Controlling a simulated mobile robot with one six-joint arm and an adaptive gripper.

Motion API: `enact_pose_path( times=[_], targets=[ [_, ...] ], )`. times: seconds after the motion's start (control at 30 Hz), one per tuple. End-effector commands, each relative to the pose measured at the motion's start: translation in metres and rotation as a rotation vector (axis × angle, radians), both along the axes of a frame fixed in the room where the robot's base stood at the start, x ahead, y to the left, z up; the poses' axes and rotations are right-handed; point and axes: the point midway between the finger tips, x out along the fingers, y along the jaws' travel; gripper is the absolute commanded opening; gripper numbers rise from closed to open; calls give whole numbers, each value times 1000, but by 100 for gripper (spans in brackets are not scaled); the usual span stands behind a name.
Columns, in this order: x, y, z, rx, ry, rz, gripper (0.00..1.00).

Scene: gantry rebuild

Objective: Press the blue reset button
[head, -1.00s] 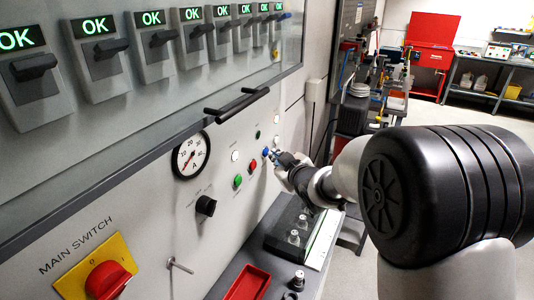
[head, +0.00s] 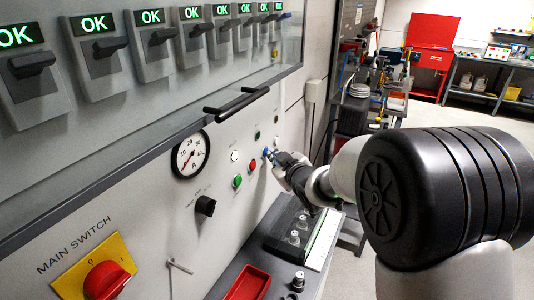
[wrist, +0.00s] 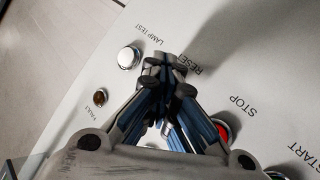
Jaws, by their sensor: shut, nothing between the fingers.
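The blue reset button (head: 266,152) shows as a small blue spot on the sloping grey panel in the head view. My gripper (head: 271,156) is shut and empty, with its fingertips right at the button; I cannot tell whether they touch it or whether it is pushed in. In the wrist view my shut fingertips (wrist: 168,64) point at the panel beside the partly covered RESET label (wrist: 188,64). There the fingers hide the button.
A red stop button (head: 252,165) and a green start button (head: 237,181) sit close by. The wrist view shows a lamp test button (wrist: 129,57) and a fault lamp (wrist: 100,97). A black handle bar (head: 237,103) juts out above; a red tray (head: 248,284) lies below.

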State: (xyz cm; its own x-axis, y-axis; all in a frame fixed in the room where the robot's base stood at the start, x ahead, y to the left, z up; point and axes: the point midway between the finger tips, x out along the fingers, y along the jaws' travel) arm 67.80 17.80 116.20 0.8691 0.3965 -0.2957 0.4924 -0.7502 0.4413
Motion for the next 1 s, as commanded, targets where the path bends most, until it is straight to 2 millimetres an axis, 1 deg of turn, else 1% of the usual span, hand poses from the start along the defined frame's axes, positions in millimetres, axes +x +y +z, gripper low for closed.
enact_pose_path(
  times=[0.3,0.67,1.0],
  targets=[
    [-6,-13,1,0,-1,0,0],
    [-7,-16,0,0,-1,-1,0],
    [-19,-47,1,-1,0,-2,0]
  ],
)
